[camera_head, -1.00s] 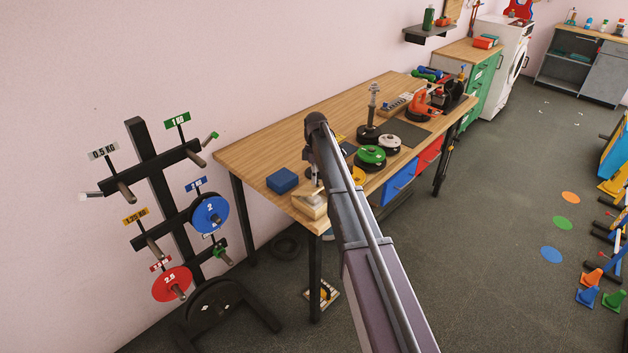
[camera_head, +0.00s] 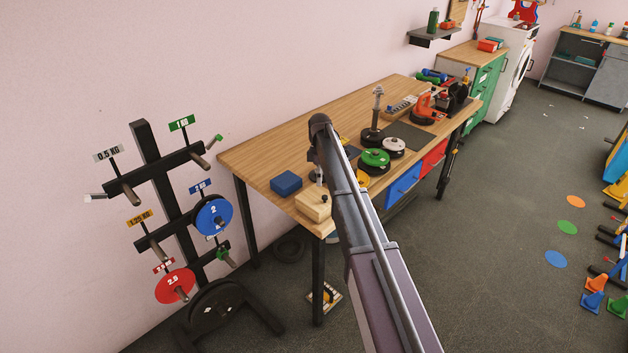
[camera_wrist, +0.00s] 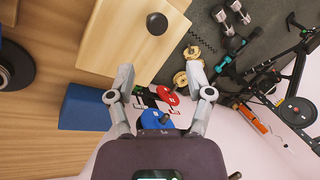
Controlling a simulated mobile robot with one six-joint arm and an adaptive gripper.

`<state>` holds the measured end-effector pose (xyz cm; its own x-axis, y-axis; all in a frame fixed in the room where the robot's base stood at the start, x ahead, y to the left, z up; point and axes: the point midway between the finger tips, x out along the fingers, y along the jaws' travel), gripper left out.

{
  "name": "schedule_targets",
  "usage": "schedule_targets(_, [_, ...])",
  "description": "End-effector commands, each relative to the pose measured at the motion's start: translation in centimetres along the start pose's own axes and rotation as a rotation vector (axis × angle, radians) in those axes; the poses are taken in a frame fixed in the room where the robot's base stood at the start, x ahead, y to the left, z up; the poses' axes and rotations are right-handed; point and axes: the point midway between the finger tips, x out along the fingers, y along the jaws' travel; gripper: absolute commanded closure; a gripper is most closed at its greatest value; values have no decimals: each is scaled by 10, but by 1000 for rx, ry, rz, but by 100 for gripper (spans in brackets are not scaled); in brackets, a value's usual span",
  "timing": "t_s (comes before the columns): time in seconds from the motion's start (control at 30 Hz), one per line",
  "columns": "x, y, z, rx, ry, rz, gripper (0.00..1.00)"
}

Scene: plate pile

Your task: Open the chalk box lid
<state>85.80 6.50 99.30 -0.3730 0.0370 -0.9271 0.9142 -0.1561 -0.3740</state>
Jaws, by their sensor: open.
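The chalk box appears as a pale wooden box (camera_head: 311,208) at the near left corner of the workbench. A dark round knob (camera_head: 324,199) sits on its lid. In the wrist view, the box's lid (camera_wrist: 118,38) fills the top middle, with the knob (camera_wrist: 157,23) near its edge. The lid looks flat on the box. My gripper (camera_wrist: 160,78) has its fingers spread, with nothing between them, and the knob lies beyond the tips. In the head view my own arm hides most of the gripper.
A blue box (camera_head: 286,183) stands on the workbench (camera_head: 270,153) beside the wooden box. A green plate (camera_head: 375,158) and other weights lie to the right. A rack with a blue plate (camera_head: 213,217) and a red plate (camera_head: 175,286) stands left of the bench.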

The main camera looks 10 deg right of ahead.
Motion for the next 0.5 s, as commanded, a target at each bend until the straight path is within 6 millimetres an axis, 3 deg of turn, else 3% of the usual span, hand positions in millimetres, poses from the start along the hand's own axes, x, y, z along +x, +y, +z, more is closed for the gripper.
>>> schedule_targets(0.3, [2, -3, -2, 4, 1, 2, 33])
schedule_targets(0.5, [11, -22, 7, 81, 5, 23, 33])
